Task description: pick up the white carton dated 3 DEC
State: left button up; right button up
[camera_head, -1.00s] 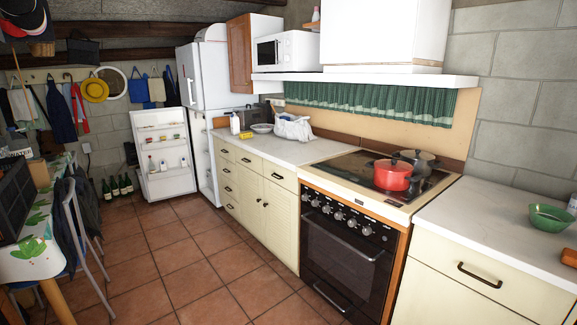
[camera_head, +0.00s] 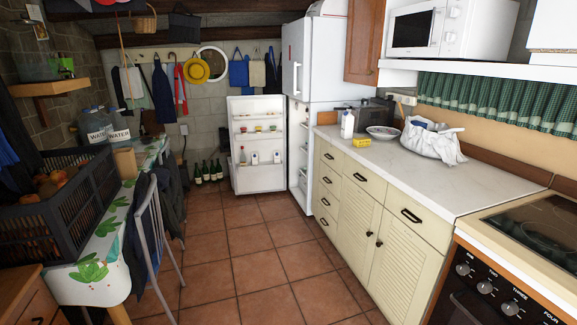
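No date can be read at this size, so I cannot tell which thing is the white carton dated 3 DEC. The white fridge (camera_head: 310,75) stands at the back with its lower door (camera_head: 258,182) swung open to the left. Small whitish containers (camera_head: 254,157) stand on a lower shelf of that door, with another beside them (camera_head: 277,157). A white bottle or carton (camera_head: 347,125) stands on the counter near the fridge. Most of the fridge's inside is hidden from this angle. Neither of my grippers is in view.
The tiled floor (camera_head: 245,245) is clear up to the fridge. A table (camera_head: 95,270) with a dark crate (camera_head: 80,215) and a chair (camera_head: 150,235) line the left. The counter (camera_head: 440,180) and stove line the right. Green bottles (camera_head: 212,172) stand by the open door.

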aim_at(347, 120)
jog(key=i, duration=1.9)
jog(key=i+j+z, duration=0.1)
jog(key=i+z, duration=0.25)
jog(key=i, duration=0.15)
jog(key=i+j+z, duration=0.2)
jog(key=i+z, duration=0.15)
jog(key=i+j+z, duration=0.35)
jog(key=i+j, duration=0.05)
jog(key=i, duration=0.1)
